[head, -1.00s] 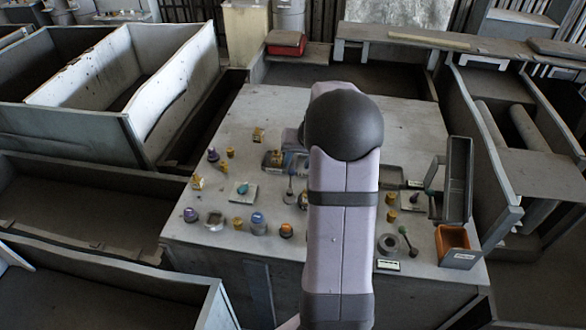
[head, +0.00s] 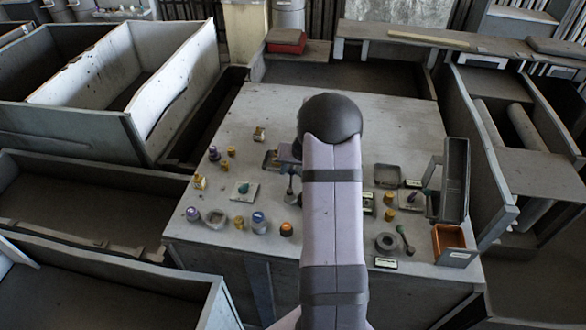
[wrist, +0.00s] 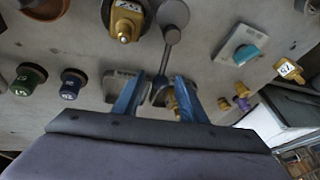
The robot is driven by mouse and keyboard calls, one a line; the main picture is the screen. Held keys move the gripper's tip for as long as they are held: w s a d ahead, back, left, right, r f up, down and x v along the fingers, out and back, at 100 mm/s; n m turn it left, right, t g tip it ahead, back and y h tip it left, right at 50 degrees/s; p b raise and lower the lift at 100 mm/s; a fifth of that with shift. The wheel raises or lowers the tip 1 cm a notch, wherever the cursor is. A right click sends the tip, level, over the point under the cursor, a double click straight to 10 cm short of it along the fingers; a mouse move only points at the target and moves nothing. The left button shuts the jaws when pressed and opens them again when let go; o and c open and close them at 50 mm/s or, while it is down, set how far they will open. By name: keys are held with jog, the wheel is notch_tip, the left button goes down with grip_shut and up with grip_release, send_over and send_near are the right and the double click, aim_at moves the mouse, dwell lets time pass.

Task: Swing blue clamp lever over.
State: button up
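A teal-blue lever or knob (head: 243,187) sits on a pale square plate on the left half of the table. A matching teal piece on a pale plate shows at upper right in the wrist view (wrist: 247,54). I cannot tell for certain that this is the clamp lever. My gripper (wrist: 160,82) has two blue fingers spread apart. A grey rod with a round dark head (wrist: 171,34) runs toward the gap between them; no grip on it shows. In the head view my arm hides most of the gripper.
Several yellow-topped and purple-topped fittings (head: 259,222) stand around the plate. A grey ring (head: 386,243), a green-ended lever (head: 404,238) and an orange bin (head: 449,238) are at the right. The table's far part (head: 260,103) is clear.

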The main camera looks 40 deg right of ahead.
grip_shut()
